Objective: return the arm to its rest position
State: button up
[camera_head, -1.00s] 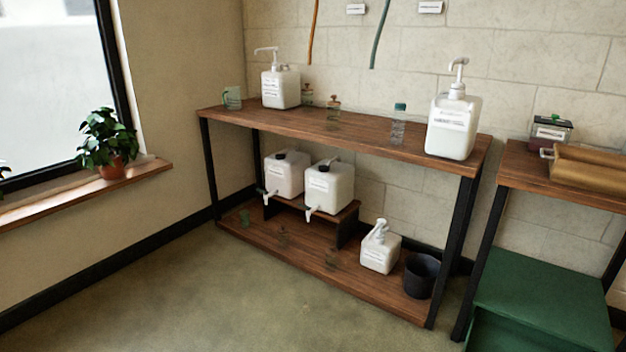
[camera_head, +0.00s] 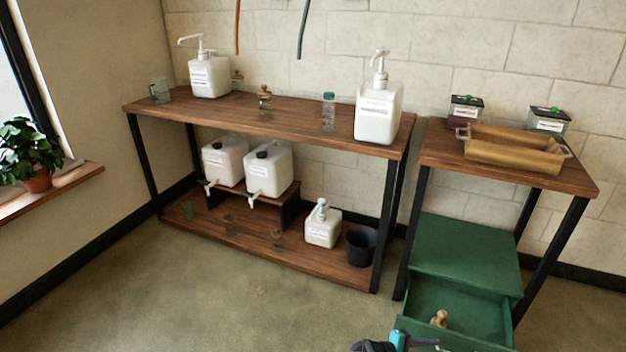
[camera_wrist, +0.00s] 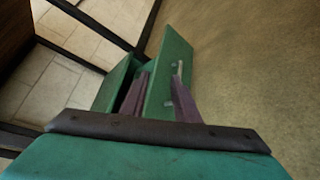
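My gripper (camera_wrist: 160,85) shows in the wrist view as two purplish fingers spread apart, with nothing held between them. The green drawer (camera_wrist: 158,75) lies beyond the fingers, its front panel in the gap and its metal handle (camera_wrist: 178,70) by the right finger. I cannot tell whether a finger touches it. In the head view, part of my arm's end shows at the bottom edge, just before the pulled-out drawer (camera_head: 455,336); its fingers cannot be made out there. A small brown-topped item (camera_head: 439,318) sits in the drawer.
The green cabinet (camera_head: 465,250) stands under the right table (camera_head: 565,182), which bears a brown tray (camera_head: 510,152) and two dark-lidded boxes. The left bench (camera_head: 290,127) bears pump bottles; its lower shelf holds white containers and a black bucket (camera_head: 361,245). The front-left floor is clear.

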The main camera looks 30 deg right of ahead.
jog(key=w+a+r+y+p, duration=0.2)
jog(key=a+r+p, duration=0.2)
jog(key=a+p, duration=0.45)
jog(key=w+a+r+y+p, duration=0.25)
jog(key=a+r+p, duration=0.2)
jog(key=a, duration=0.65)
jog(key=s+a+m+y+p, duration=0.1)
jog(key=s+a+y+p, duration=0.2)
jog(key=a, duration=0.9)
jog(key=s+a+m+g+y+p, duration=0.1)
jog(key=a+y, duration=0.5)
jog(key=a, duration=0.7)
jog(key=s+m+p, duration=0.1)
jog(key=s+p, duration=0.1)
jog(key=s, duration=0.1)
jog(key=shift+r+y, duration=0.2)
jog(key=shift+y, duration=0.15)
jog(key=shift+d, duration=0.15)
